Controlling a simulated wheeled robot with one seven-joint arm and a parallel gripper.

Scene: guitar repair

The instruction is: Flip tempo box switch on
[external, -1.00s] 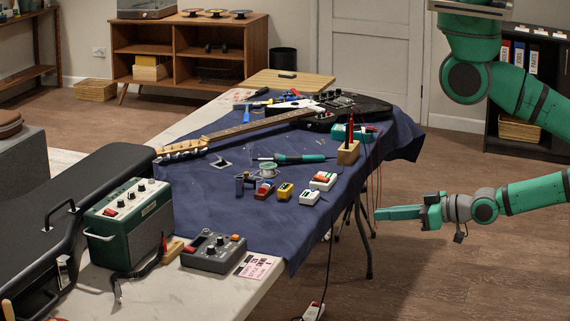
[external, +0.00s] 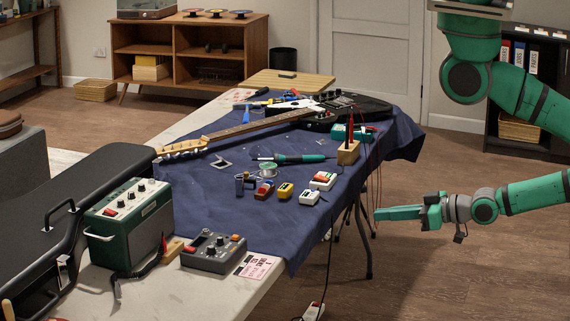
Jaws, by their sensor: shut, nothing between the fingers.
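A grey box with dark knobs and red and orange parts (external: 213,254), which looks like the tempo box, lies on the pale table top near its front edge. Its switch is too small to make out, so I cannot tell whether it is on or off. My gripper (external: 380,214) is shut and empty. It is held level off the right side of the table, pointing left, well apart from the grey box and touching nothing.
A green amplifier (external: 129,226) stands left of the grey box, beside a black guitar case (external: 50,215). A pink card (external: 257,266) lies to its right. Small pedals, a soldering iron (external: 292,158) and an electric guitar (external: 260,122) lie on the blue cloth (external: 215,206). Cables hang at the table's right edge.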

